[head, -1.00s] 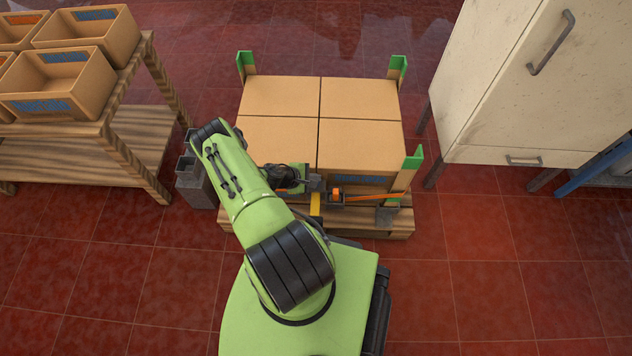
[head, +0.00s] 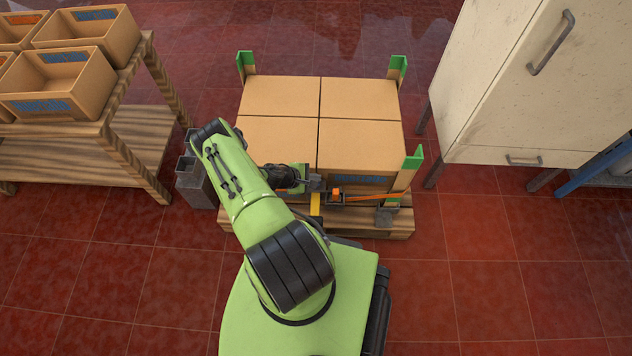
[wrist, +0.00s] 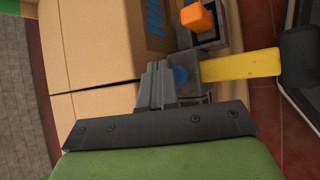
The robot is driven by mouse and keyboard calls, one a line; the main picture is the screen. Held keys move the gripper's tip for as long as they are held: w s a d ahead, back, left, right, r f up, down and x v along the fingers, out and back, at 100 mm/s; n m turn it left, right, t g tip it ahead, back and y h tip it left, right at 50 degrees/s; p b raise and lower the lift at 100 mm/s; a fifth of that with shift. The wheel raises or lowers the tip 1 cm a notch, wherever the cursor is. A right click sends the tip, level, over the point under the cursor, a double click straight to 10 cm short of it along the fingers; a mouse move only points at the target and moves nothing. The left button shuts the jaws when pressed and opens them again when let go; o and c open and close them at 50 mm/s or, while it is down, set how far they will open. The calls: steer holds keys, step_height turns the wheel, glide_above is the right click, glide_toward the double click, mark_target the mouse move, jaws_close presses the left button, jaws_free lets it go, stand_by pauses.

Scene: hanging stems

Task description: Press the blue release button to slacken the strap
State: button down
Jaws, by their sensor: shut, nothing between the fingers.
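The blue release button (wrist: 180,76) shows in the wrist view on a grey housing (wrist: 196,88), beside a yellow lever (wrist: 240,66). My gripper (wrist: 158,72) is shut and empty, its fingertips right at the button and covering part of its left edge. I cannot tell whether they touch it or press it in. In the head view my gripper (head: 314,183) is at the front of the carton stack, and the button is hidden there. The orange strap (head: 375,196) runs right from the buckle with its orange block (head: 336,193) to the stack's front right corner.
Cartons (head: 360,145) stand on a wooden pallet (head: 400,222) with green corner posts (head: 413,160). A wooden rack (head: 110,125) with bins is at left, a cream cabinet (head: 520,100) at right. The red tiled floor is clear at front right.

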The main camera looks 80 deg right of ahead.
steer(key=shift+f, duration=0.4)
steer(key=shift+f, duration=0.6)
stand_by(0.5)
steer(key=shift+r, duration=0.1)
steer(key=shift+r+p, duration=0.75)
steer(key=shift+r, duration=0.15)
steer(key=shift+r+p, duration=1.9)
steer(key=shift+r, duration=0.65)
